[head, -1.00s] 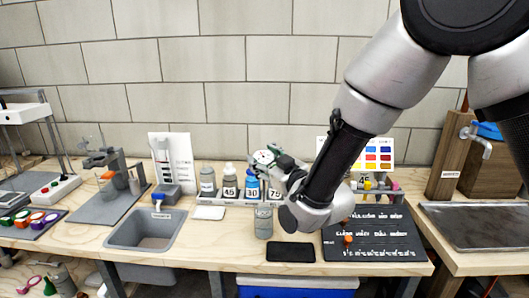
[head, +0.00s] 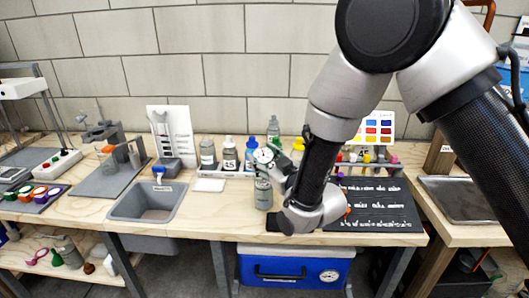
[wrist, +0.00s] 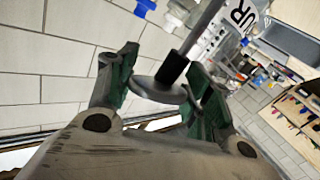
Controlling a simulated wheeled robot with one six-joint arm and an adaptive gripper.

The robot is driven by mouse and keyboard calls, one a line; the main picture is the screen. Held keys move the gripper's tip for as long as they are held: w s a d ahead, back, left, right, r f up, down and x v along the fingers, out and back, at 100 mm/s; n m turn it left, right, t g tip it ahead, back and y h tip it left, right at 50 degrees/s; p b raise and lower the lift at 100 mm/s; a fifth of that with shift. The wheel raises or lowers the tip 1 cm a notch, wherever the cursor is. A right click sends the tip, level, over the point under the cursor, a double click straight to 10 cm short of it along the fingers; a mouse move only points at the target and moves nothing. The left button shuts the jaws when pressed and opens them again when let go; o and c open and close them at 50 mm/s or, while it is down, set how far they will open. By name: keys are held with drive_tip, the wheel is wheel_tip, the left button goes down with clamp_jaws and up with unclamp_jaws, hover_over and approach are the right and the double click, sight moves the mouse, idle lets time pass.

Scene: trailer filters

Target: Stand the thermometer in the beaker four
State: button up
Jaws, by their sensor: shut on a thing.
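My gripper (head: 282,162) is shut on the thermometer, which has a round white dial (head: 264,156) facing the head camera. In the wrist view the dial's disc (wrist: 160,90) lies between my green-padded fingers (wrist: 158,92), with a black hub and a grey stem (wrist: 202,30) running up and right. In the head view the dial is just above a grey cylindrical vessel (head: 263,193) at the bench front. I cannot tell whether the stem is inside that vessel, or whether it is beaker four; no number is legible on it.
Behind stands a rack of bottles with number labels, one reading 45 (head: 229,160). A white pad (head: 209,185) and a sink (head: 147,203) lie left. A black lettered board (head: 372,205) lies right, partly behind my arm. A blue cooler (head: 290,268) is below the bench.

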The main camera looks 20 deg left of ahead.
drive_tip(key=shift+f, duration=0.3)
drive_tip(key=o, duration=1.1)
